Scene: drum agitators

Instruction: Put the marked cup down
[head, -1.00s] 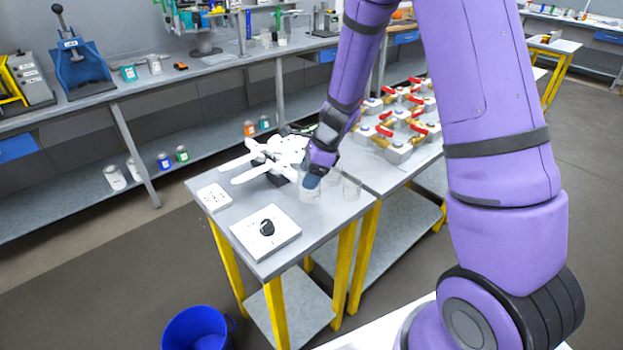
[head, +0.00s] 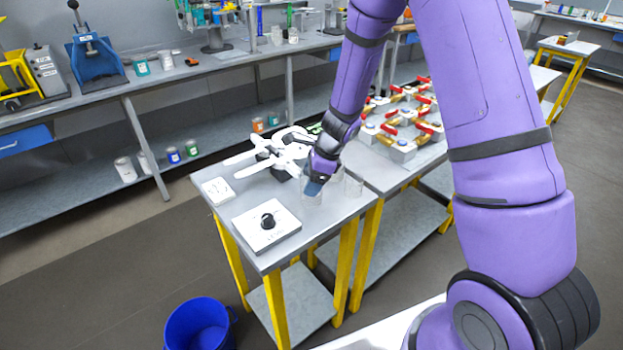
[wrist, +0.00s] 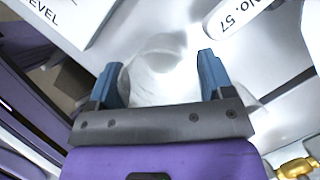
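A clear cup (head: 311,193) is at my gripper (head: 314,186) over the grey small table (head: 325,222). In the wrist view, the pale see-through cup (wrist: 155,80) sits between the two blue fingers of my gripper (wrist: 158,82). The fingers appear to rest against its sides. Its base is at or very close to the tabletop; I cannot tell whether it touches. I cannot make out a mark on it. A second clear cup (head: 353,186) stands just to its right.
A white plate with a black knob (head: 267,225) and a smaller white plate (head: 217,191) lie to the left. White bladed parts (head: 272,155) lie behind. Red-handled valves (head: 405,120) crowd the adjoining table. A blue bucket (head: 199,325) stands on the floor.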

